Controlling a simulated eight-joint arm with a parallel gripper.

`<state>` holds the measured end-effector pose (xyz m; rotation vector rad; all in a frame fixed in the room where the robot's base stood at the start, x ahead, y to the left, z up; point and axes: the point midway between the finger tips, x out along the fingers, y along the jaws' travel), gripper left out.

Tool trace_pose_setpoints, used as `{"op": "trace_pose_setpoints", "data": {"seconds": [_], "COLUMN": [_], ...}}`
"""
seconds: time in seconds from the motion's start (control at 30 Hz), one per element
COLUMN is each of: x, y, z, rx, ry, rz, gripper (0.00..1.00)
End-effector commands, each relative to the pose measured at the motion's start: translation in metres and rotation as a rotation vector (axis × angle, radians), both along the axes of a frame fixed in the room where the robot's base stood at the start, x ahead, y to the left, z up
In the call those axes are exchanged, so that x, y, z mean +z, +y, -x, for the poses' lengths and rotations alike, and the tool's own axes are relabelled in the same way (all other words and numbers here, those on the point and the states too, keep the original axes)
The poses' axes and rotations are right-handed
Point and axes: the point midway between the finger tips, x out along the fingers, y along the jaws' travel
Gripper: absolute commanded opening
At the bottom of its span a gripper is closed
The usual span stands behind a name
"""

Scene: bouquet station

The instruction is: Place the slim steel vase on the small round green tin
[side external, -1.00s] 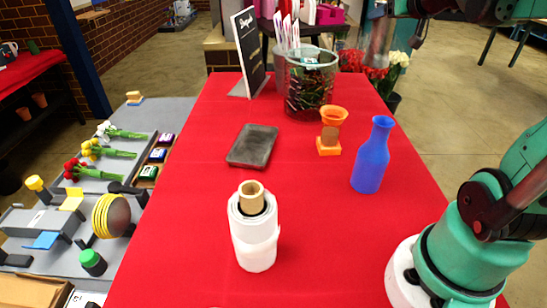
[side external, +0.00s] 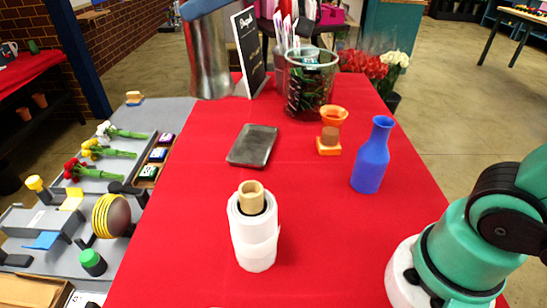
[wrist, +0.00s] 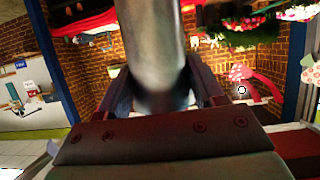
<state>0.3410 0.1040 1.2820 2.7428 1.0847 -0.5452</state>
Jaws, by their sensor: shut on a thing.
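The slim steel vase (side external: 208,55) hangs in the air at the top of the side view, left of the black sign, tilted a little. My gripper (wrist: 163,92) is shut on it in the wrist view, where the shiny vase body (wrist: 153,40) fills the space between the fingers. A blue-grey piece (side external: 203,8) at the vase's upper end in the side view looks like part of my gripper. A small round dark container with a green top (side external: 92,262) stands on the grey side table at lower left; it looks like the green tin. The vase is well apart from it.
The red table holds a white roll (side external: 254,235), a dark tray (side external: 252,146), an orange stand (side external: 330,130), a blue bottle (side external: 372,155) and a glass bucket (side external: 308,85). The grey side table (side external: 125,220) carries flowers, small boxes and a brown-and-yellow round thing (side external: 111,215).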

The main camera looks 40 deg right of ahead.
Motion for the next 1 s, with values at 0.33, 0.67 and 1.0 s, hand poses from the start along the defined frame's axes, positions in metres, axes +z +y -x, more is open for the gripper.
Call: {"op": "trace_pose_setpoints", "data": {"seconds": [0.33,0.67,1.0], "x": [0.023,0.025,-0.048], "y": [0.133,0.160,0.160], "z": [0.120,0.175,0.175], "rx": [0.601,0.818,0.819], "ry": [0.001,0.000,0.001], "rz": [-0.002,-0.002,-0.002], "gripper": [0.00,0.00,0.00]}}
